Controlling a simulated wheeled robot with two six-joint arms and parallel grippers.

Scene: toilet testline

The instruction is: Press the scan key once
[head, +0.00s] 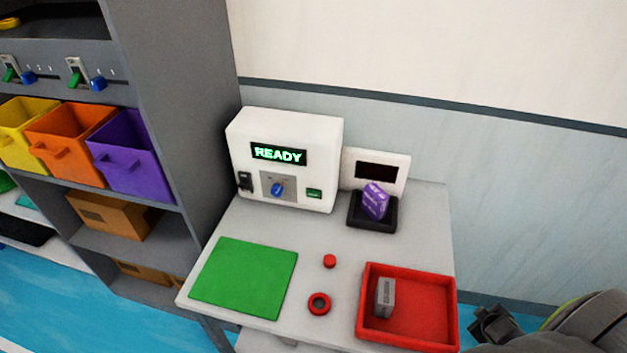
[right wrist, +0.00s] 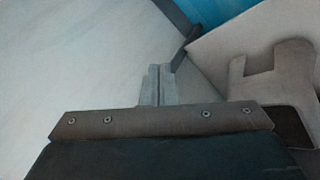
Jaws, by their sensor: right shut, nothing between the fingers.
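A white machine (head: 285,160) stands at the back of the table with a lit display (head: 278,154) reading READY. Its front has a blue knob (head: 277,190), a small green key (head: 314,194) and a black switch (head: 245,181). Any label on the green key is too small to read, so I cannot tell if it is the scan key. My right gripper (right wrist: 160,72) is shut and empty in the right wrist view, away from the machine. In the head view my right arm is at the lower right, beyond the table's right edge. My left gripper is out of view.
A black cradle (head: 372,221) holding a purple box (head: 376,200) stands before a white panel (head: 394,163). A red tray (head: 410,344) with a grey box (head: 385,297), a green mat (head: 243,276), a red button (head: 330,261) and a red ring (head: 319,303) are nearer. Shelving (head: 165,100) stands left.

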